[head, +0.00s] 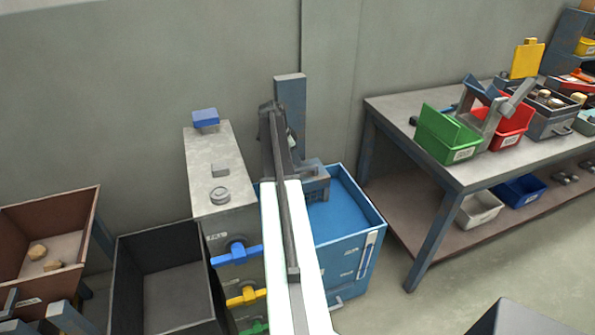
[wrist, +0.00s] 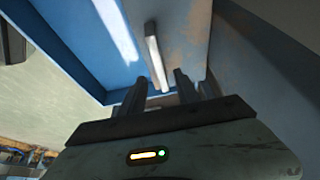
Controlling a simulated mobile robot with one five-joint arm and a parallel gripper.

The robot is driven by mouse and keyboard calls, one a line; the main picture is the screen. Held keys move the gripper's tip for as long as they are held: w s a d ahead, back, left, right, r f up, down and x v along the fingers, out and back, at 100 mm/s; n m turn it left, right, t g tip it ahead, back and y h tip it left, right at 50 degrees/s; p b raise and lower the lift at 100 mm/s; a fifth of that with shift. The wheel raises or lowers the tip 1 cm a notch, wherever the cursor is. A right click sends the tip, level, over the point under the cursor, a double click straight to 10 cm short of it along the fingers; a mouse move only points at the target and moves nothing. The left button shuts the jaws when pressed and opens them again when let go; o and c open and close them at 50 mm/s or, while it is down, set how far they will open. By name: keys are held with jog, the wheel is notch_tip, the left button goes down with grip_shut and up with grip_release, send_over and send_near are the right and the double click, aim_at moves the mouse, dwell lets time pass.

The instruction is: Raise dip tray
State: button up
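My gripper (wrist: 160,80) shows in the wrist view with its two dark fingers apart. A pale bar (wrist: 153,45), which looks like a handle, is in line with the gap between the fingertips. I cannot tell whether it is between them or beyond them. Blue walls or panels (wrist: 80,55) surround it. In the head view a blue open-topped tank (head: 375,205) stands under and to the right of my arm. I cannot tell which part is the dip tray. My arm hides the tank's left side, and my fingertips cannot be made out there.
A grey cabinet (head: 225,155) with blue, yellow and green valve handles stands left of the tank. A dark open bin (head: 130,275) and a brown bin (head: 85,205) are further left. A workbench (head: 395,110) with coloured bins is at the right. Floor (head: 400,310) is clear in front.

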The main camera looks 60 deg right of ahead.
aim_at(300, 169)
jog(key=b+x, duration=0.4)
jog(key=x, duration=0.1)
jog(key=shift+f, duration=0.3)
jog(key=shift+r, duration=0.15)
grip_shut()
jog(key=shift+d, duration=0.1)
dwell(0.7)
